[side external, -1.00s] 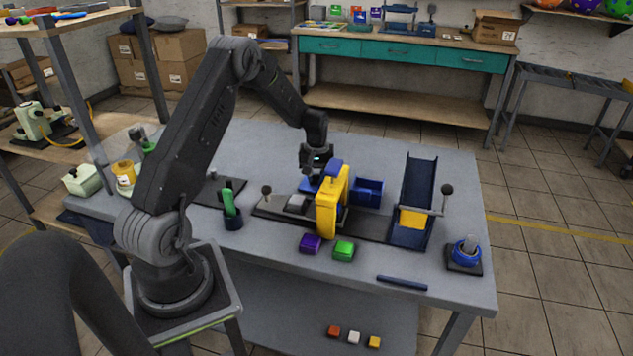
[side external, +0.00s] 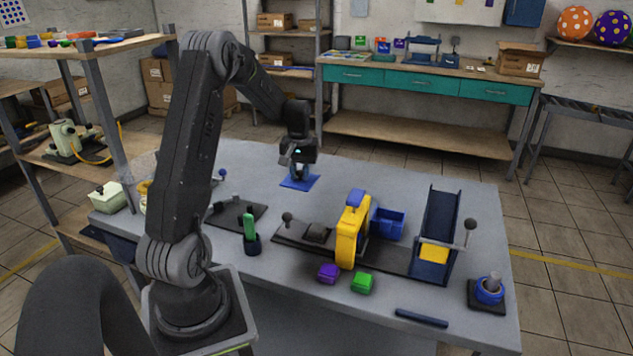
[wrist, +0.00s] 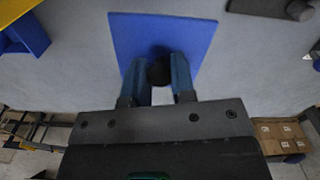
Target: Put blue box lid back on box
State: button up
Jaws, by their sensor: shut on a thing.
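The blue box lid (side external: 300,181) is a flat blue square with a dark round knob, at the back of the grey table. My gripper (side external: 299,170) is directly above it, pointing down. In the wrist view my gripper (wrist: 160,75) has its two fingers around the knob, shut on it, with the lid (wrist: 150,28) spread out beyond the fingertips. I cannot tell whether the lid touches the table. The blue box (side external: 388,224) stands open-topped to the right, behind the yellow machine, apart from the lid.
The yellow machine (side external: 352,232) stands upright between lid and front edge. A dark blue ramp (side external: 437,225) with a lever is right of the box. A green-handled tool (side external: 250,228) and purple (side external: 328,272) and green (side external: 363,283) blocks are nearer. Table around the lid is clear.

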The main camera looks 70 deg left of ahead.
jog(key=shift+s+a+r, duration=0.2)
jog(key=shift+s+r, duration=0.15)
notch_tip(320, 180, up, 5)
jog(key=shift+s+r, duration=0.1)
jog(key=shift+r, duration=0.1)
jog(key=w+d, duration=1.7)
jog(key=w, duration=0.3)
jog(key=shift+w+a+f, duration=0.1)
jog(key=shift+f, duration=2.6)
jog(key=shift+w+a+f, duration=0.1)
jog(key=shift+f, duration=2.6)
jog(key=shift+f, duration=0.65)
jog(key=o, duration=1)
